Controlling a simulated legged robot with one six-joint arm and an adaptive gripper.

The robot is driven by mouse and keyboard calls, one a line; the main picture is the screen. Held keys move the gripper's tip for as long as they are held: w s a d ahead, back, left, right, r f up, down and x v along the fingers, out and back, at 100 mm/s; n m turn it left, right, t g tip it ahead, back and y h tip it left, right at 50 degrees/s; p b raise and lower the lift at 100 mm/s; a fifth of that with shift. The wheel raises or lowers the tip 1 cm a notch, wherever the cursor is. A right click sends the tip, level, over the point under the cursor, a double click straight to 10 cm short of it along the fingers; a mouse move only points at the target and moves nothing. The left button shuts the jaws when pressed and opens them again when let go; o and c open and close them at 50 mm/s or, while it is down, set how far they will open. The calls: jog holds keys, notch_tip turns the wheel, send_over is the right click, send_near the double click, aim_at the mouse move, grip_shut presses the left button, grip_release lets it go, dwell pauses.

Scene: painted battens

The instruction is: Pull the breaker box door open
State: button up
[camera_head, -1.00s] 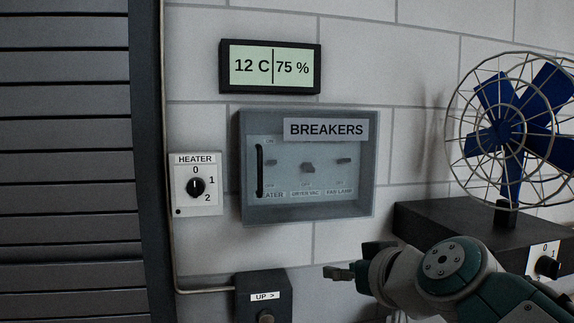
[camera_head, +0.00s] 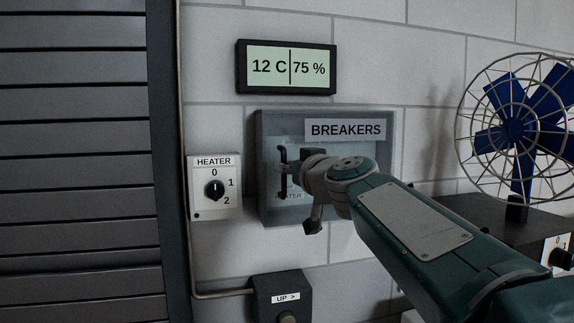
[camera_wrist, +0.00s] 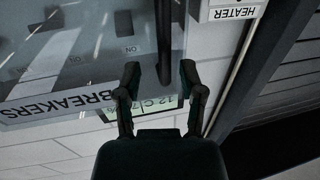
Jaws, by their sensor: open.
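The breaker box (camera_head: 262,205) is a grey wall box with a see-through door (camera_head: 345,131) labelled BREAKERS. The door looks shut. Its black upright handle (camera_head: 283,160) is on the left side and also shows in the wrist view (camera_wrist: 163,35). My gripper (camera_head: 289,170) is in front of the door at the handle. My arm hides most of the switches in the head view.
A heater dial (camera_head: 214,188) is close left of the box. A display (camera_head: 287,67) hangs above it. An UP switch box (camera_head: 282,298) is below. A caged fan (camera_head: 515,130) stands on a dark block at the right. A dark slatted shutter (camera_head: 75,170) fills the left.

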jog(key=shift+x, duration=1.1)
jog(key=shift+s, duration=0.1)
grip_shut()
jog(key=shift+a, duration=0.3)
jog(key=shift+s+d, duration=0.15)
